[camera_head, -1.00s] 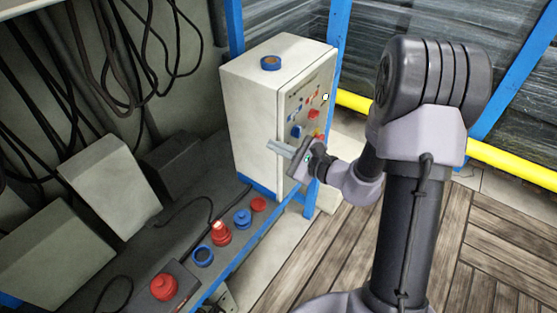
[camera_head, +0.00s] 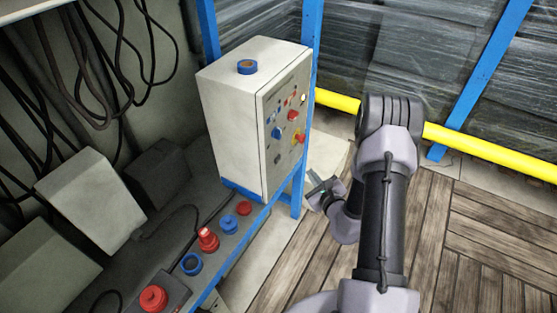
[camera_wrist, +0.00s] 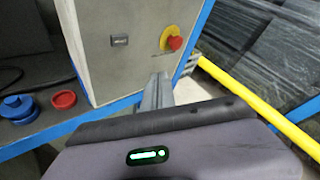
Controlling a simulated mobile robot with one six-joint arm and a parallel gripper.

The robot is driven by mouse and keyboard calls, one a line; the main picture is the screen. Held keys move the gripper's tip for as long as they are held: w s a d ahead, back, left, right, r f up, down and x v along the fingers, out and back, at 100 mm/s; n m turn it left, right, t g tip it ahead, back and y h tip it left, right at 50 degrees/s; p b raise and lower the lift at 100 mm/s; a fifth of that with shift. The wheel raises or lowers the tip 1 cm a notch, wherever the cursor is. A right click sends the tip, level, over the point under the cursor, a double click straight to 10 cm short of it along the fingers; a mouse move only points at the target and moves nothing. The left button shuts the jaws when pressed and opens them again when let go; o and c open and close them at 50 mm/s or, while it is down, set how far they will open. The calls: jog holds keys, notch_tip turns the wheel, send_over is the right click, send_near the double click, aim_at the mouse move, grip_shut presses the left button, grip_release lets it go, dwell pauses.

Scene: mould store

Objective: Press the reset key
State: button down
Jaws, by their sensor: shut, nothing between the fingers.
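A pale control cabinet (camera_head: 228,125) stands upright at the end of a grey bench. Its front panel carries several small keys and lamps, among them a blue knob (camera_head: 277,132), a red button (camera_head: 293,114) and a red mushroom button on yellow (camera_head: 299,137). No label is readable, so I cannot tell which is the reset key. My gripper (camera_head: 315,180) is shut and empty, low and right of the cabinet. In the wrist view my gripper (camera_wrist: 163,78) points toward the lower panel, below the red mushroom button (camera_wrist: 175,43) and a dark rectangular key (camera_wrist: 119,41). Contact cannot be told.
A blue frame post (camera_head: 309,60) stands beside the cabinet. A yellow rail (camera_head: 480,149) runs along the right. Red and blue round parts, including a blue ring (camera_head: 192,263), lie on the bench's front edge. Black cables hang at the left. The wooden floor (camera_head: 440,240) is clear.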

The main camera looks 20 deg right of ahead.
aim_at(278, 159)
jog(key=w+a+p, duration=0.1)
jog(key=w+a, duration=0.4)
jog(key=w, duration=0.2)
jog(key=shift+a, duration=0.25)
dwell(2.0)
jog(key=shift+w+a, duration=0.25)
jog(key=shift+w, duration=0.1)
jog(key=shift+w+a, duration=0.2)
jog(key=shift+w, duration=0.05)
dwell(0.5)
jog(key=shift+s+d, duration=0.45)
jog(key=shift+s, duration=0.15)
